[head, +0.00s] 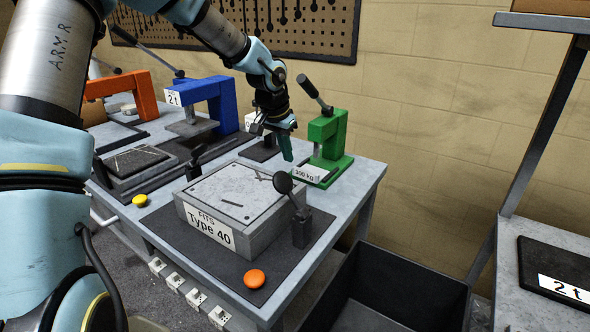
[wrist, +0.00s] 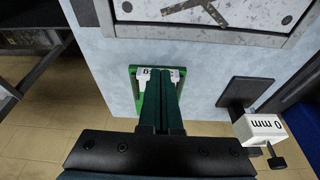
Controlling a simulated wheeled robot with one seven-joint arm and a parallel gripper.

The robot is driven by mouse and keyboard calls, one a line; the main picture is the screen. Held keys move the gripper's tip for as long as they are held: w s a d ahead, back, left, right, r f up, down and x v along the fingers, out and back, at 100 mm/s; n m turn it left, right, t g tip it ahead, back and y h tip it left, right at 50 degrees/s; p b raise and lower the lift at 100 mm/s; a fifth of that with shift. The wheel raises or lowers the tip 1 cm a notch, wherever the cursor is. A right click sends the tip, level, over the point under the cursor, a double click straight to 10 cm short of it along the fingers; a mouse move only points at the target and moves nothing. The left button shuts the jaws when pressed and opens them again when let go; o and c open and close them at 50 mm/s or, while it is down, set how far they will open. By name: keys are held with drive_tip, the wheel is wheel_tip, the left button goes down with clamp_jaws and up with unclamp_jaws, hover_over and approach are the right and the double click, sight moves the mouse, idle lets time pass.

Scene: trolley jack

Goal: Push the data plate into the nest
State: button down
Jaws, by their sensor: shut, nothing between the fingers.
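A grey block labelled "FITS Type 40" (head: 250,238) sits on a dark mat on the bench. A flat light-grey plate (head: 225,189) with dark marks lies in its top; its edge also shows at the top of the wrist view (wrist: 243,12). I cannot tell for sure whether this is the data plate, or how deep it sits. My gripper (head: 287,158), with green fingers, is shut and empty. It is beyond the block, beside the green press (head: 328,133). In the wrist view the fingertips (wrist: 164,72) overlap the green press base (wrist: 134,86).
Two dark clamps with round pads (head: 302,226) (head: 194,162) stand at the block's sides. An orange button (head: 254,278) and a yellow button (head: 140,200) are on the bench. Blue (head: 222,100) and orange (head: 148,92) presses stand left. A dark bin (head: 400,283) is below right.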

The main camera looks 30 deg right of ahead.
sight(301, 171)
drive_tip(key=p+x, duration=0.2)
drive_tip(key=x, duration=0.7)
drive_tip(key=shift+f, duration=0.2)
drive_tip(key=d, duration=0.1)
drive_tip(key=w+d+p, duration=0.1)
drive_tip(key=d, duration=0.1)
drive_tip(key=shift+w+p, duration=0.3)
drive_tip(key=shift+w+d, duration=0.15)
drive_tip(key=shift+d, duration=0.15)
drive_tip(key=shift+w+d, duration=0.3)
drive_tip(key=shift+d, duration=0.25)
drive_tip(key=shift+w+d, duration=0.25)
drive_tip(key=shift+d, duration=0.35)
